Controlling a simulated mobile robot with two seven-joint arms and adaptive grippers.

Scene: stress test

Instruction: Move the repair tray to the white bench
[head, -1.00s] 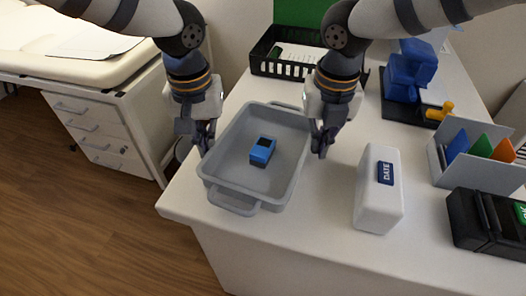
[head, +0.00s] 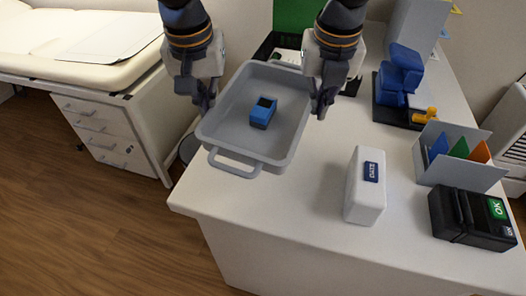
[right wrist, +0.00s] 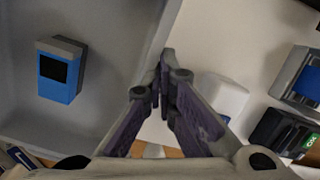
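The grey repair tray (head: 213,126) is between my two grippers in the head view, with a blue device (head: 263,112) in it. It is over a white-topped bench (head: 315,175); I cannot tell for sure if it is clear of the top. My left gripper (head: 205,101) is at the outside of its left wall, fingers close together. My right gripper (head: 321,108) is at the outside of its right wall. In the right wrist view the right fingers (right wrist: 164,75) are shut beside the tray wall (right wrist: 150,45), and the blue device (right wrist: 60,72) shows inside.
A white DATE box (head: 364,188), a grey file holder (head: 468,172), a black OK case (head: 470,218) and a blue device on a dark base (head: 400,80) stand to the right. A padded couch (head: 90,50) with white drawers (head: 110,140) is at left. Wooden floor lies between.

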